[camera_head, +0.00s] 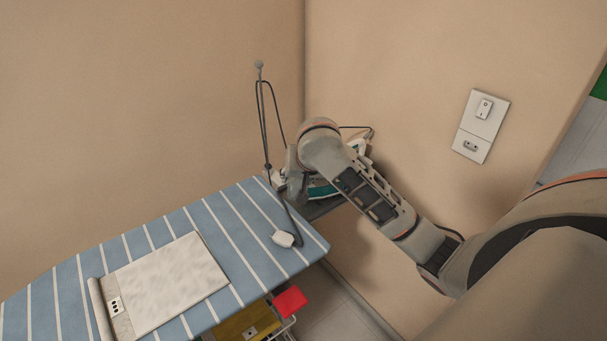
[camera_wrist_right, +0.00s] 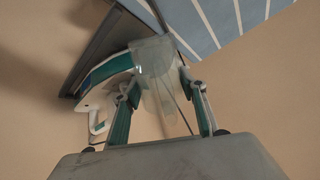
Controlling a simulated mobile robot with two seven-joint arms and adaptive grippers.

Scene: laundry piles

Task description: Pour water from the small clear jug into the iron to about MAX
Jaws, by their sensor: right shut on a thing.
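In the right wrist view, my right gripper (camera_wrist_right: 158,82) is shut on the small clear jug (camera_wrist_right: 153,56), with a finger on either side of its translucent body. The white and teal iron (camera_wrist_right: 104,72) lies just left of the jug, on a dark rest. The jug overlaps the near end of the iron in this view; I cannot tell if they touch. No water level or MAX mark can be made out. In the head view, my right arm covers most of the iron (camera_head: 321,189) and hides the jug's details. My left gripper is not in view.
A thin cord pole (camera_head: 262,110) rises beside the iron. A plug-like white piece (camera_head: 287,240) lies near the board's edge. Walls stand close behind.

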